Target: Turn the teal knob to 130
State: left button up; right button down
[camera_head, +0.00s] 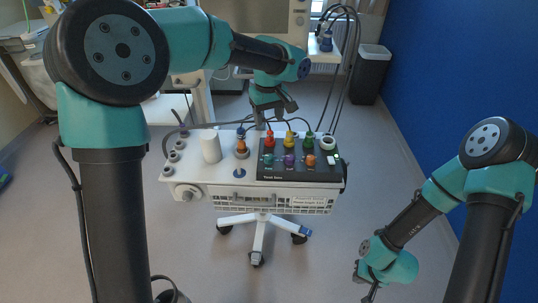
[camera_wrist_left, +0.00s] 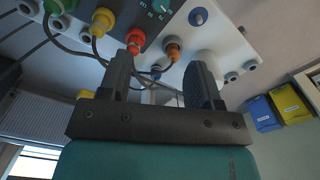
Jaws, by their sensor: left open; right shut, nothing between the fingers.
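The teal knob (camera_head: 268,160) is at the left end of the lower row on the black panel (camera_head: 300,176) of the white trolley top. A purple knob and an orange knob are to its right. Its setting is too small to read. In the left wrist view a teal knob (camera_wrist_left: 166,5) shows at the top edge, partly cut off. My left gripper (camera_head: 272,114) is open and empty at the trolley's back edge, behind the red plug, apart from the knob. Its two fingers (camera_wrist_left: 163,65) show spread. My right gripper (camera_head: 371,292) is shut and empty, low at the right, away from the trolley.
Red (camera_head: 269,141), yellow (camera_head: 289,140) and green (camera_head: 308,140) plugs with cables stand behind the knobs. A white cylinder (camera_head: 211,147) and an orange-brown plug (camera_head: 242,149) stand left of the panel. A bin (camera_head: 371,73) stands by the blue wall (camera_head: 430,75).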

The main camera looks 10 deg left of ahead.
aim_at(268, 155)
pick_arm(q)
notch_tip(268, 155, down, 16)
dwell(0.6)
jog(key=shift+c, duration=0.5)
jog(key=c, duration=0.8)
jog(key=shift+c, duration=0.2)
